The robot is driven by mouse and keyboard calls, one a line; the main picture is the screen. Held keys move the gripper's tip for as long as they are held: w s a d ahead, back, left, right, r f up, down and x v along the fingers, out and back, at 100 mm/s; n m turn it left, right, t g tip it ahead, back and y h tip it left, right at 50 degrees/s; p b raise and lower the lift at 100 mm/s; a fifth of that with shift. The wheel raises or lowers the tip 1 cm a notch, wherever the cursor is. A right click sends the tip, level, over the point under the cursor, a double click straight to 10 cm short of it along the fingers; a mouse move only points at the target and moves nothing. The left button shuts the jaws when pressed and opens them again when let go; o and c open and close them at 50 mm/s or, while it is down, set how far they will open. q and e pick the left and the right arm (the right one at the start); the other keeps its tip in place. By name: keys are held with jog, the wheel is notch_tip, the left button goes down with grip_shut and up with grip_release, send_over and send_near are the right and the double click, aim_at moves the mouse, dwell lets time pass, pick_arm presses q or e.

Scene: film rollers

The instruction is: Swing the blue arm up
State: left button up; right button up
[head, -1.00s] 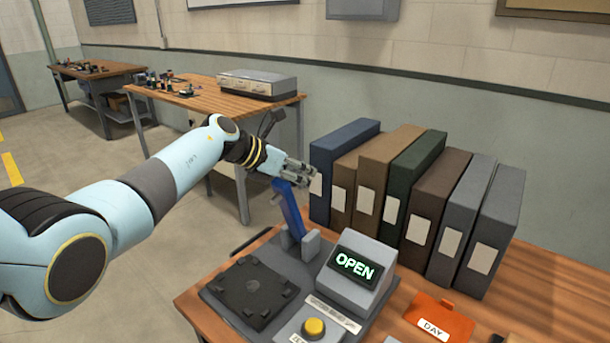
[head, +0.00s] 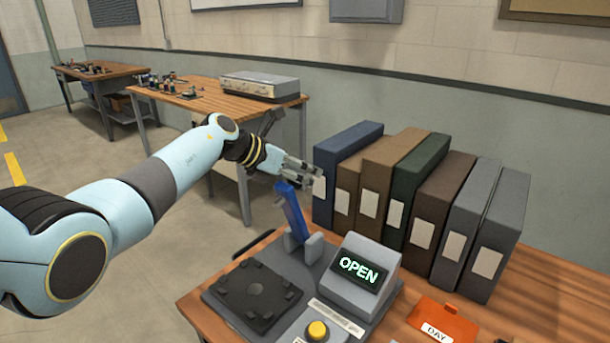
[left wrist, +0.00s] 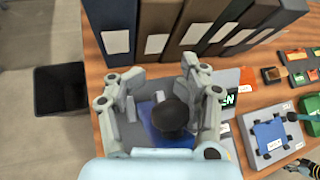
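The blue arm (head: 293,213) stands nearly upright on the grey device (head: 330,262), leaning a little left in the head view. In the left wrist view the blue arm (left wrist: 153,122) shows below a round black knob (left wrist: 170,115). My left gripper (head: 300,172) is at the top of the blue arm. In the left wrist view its fingers (left wrist: 163,72) are spread apart, with the blue arm and knob between them; I cannot tell whether they touch. A lit sign (head: 361,269) on the device reads OPEN. Part of my right gripper (left wrist: 304,168) shows at the left wrist view's lower right corner.
A row of binders (head: 421,195) stands close behind the blue arm, near my left fingertips. A black plate (head: 252,292) and a yellow button (head: 317,330) are on the device. An orange DAY card (head: 443,320) lies right. A dark bin (left wrist: 61,89) stands on the floor.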

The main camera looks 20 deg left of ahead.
pick_arm(q)
jog(key=shift+o, duration=1)
jog(key=shift+a+f, duration=0.1)
jog(key=shift+f, duration=0.1)
jog(key=shift+s, duration=0.15)
jog(key=v, duration=1.1)
jog(key=shift+s+a+r, duration=0.1)
jog(key=shift+a+r, duration=0.1)
jog(key=shift+r, duration=0.1)
